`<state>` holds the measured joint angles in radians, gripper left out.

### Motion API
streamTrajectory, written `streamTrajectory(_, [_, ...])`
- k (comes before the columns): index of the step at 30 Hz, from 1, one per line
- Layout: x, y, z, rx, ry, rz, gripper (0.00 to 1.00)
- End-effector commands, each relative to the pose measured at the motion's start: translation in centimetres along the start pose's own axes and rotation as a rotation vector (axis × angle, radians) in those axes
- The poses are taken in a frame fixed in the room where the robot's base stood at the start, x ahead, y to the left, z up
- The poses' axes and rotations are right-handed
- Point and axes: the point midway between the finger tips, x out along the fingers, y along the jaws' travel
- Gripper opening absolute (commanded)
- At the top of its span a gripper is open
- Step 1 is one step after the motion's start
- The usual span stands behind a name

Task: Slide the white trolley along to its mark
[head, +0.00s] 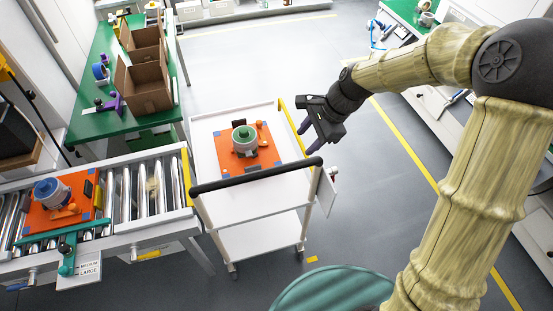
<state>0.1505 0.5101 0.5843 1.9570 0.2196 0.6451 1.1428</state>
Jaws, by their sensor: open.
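The white trolley (268,231) stands upright on the grey floor in the middle of the head view, at the right end of the roller conveyor. It has a black handle bar (256,176) along its near side and a yellow strip on its right edge. An orange plate (227,160) with a grey and green round part (244,141) lies on its top. My gripper (306,141) is open and empty, at the trolley's right edge beyond the handle's right end. I cannot tell whether it touches the trolley. A short yellow floor mark (312,259) shows near the trolley's right wheel.
The roller conveyor (145,197) at left carries another orange plate with a blue-topped part (52,192). A green table (92,125) with cardboard boxes (143,83) stands behind it. A green round object (335,289) is at the bottom edge. Floor beyond the trolley is clear.

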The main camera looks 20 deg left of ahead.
Motion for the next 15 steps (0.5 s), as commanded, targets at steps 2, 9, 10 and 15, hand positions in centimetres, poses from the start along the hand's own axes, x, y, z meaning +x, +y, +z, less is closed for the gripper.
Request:
streamTrajectory(2, [-0.12, -0.61, 0.61, 0.028, -0.02, -0.002, 0.47])
streamTrajectory(9, [0.13, -0.63, 0.86, 0.027, -0.021, 0.0, 0.47])
streamTrajectory(10, [0.14, -0.63, 0.87, 0.027, -0.021, 0.0, 0.47])
streamTrajectory(15, [0.7, -0.59, 0.87, 0.026, -0.022, 0.003, 0.47])
